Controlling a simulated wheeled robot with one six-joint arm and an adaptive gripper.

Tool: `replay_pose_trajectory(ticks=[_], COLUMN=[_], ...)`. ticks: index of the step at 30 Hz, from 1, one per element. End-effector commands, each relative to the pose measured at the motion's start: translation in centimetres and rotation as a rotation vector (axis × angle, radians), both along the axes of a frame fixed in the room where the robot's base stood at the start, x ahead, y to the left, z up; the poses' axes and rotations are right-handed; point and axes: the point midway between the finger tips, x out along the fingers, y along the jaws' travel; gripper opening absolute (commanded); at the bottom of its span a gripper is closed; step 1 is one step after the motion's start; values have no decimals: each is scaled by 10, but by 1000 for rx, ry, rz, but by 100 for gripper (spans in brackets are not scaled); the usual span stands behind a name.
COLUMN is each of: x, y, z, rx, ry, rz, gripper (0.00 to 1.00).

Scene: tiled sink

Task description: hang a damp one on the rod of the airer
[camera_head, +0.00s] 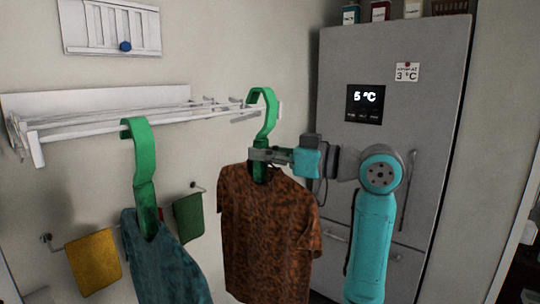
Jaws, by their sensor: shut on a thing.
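A white wall airer (90,103) with thin rods stands out from the wall at the left. My gripper (262,156) is shut on the neck of a green hanger (268,115) that carries a rust-brown patterned shirt (265,235). This hanger's hook is at the right end of the airer's front rod (190,117); I cannot tell whether it bears on the rod. A second green hanger (142,165) with a teal garment (165,265) has its hook over the front rod further left. Dampness cannot be made out on either garment.
A grey fridge (415,60) with bottles on top stands behind my arm at the right. Below the airer, a yellow cloth (94,262) and a green cloth (188,217) hang on a wall rail. The front rod is clear between the two hangers.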

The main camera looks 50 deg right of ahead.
Motion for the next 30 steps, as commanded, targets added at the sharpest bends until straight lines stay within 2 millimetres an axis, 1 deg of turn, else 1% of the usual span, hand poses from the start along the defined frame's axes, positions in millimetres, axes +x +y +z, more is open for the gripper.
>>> replay_pose_trajectory(ticks=[21, 30], x=[49, 50], y=[2, 2], z=[0, -19], rx=[0, 1], ry=[0, 0], rz=[2, 0], gripper=[0, 0])
